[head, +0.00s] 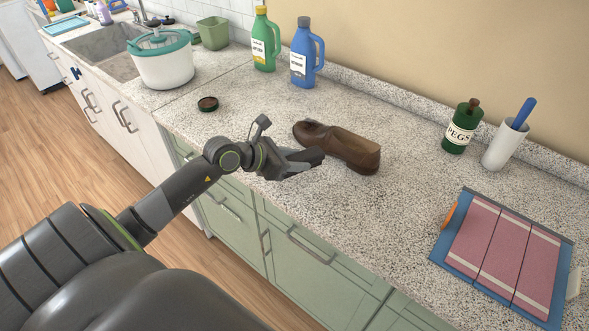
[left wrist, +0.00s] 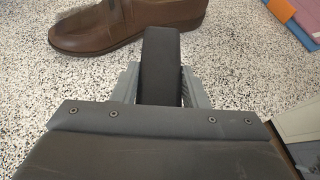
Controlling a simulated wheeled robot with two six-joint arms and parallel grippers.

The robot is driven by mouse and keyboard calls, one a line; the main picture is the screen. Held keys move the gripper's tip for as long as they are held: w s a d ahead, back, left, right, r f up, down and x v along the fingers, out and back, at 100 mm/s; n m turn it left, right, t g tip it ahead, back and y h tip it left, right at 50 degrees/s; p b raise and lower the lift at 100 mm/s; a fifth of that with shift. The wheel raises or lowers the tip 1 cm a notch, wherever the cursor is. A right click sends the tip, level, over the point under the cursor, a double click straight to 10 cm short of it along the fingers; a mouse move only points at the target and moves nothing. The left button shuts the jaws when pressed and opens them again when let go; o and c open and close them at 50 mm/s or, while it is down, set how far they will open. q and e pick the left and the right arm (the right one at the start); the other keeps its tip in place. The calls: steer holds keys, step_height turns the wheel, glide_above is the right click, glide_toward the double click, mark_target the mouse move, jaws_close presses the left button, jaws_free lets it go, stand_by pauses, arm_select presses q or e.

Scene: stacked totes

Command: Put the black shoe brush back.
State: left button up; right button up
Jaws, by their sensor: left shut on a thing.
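My left gripper (head: 296,163) is shut on the black shoe brush (left wrist: 160,62), a dark block that points forward from between the fingers in the left wrist view. In the head view the brush (head: 314,155) shows as a dark shape at the fingertips. The gripper is at the counter's front part, just left of a brown leather shoe (head: 345,147). The shoe also shows beyond the brush in the left wrist view (left wrist: 120,25). I cannot tell whether the brush touches the counter. My right gripper is not in view.
A small dark round tin (head: 208,104) lies left of the shoe. Green (head: 264,45) and blue (head: 305,58) bottles stand at the back. Speckled counter around the shoe is clear.

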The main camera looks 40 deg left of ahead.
arm_select(q)
step_height(320, 180, down, 3)
steer(key=shift+s+f, duration=0.1)
steer(key=shift+f, duration=0.25)
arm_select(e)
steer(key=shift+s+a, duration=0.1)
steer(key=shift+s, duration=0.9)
arm_select(q)
steer(key=shift+f, duration=0.25)
steer(key=o, duration=1)
steer(key=shift+r, duration=0.1)
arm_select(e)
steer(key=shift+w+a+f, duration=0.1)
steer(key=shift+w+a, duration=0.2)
arm_select(q)
steer(key=shift+r, duration=0.1)
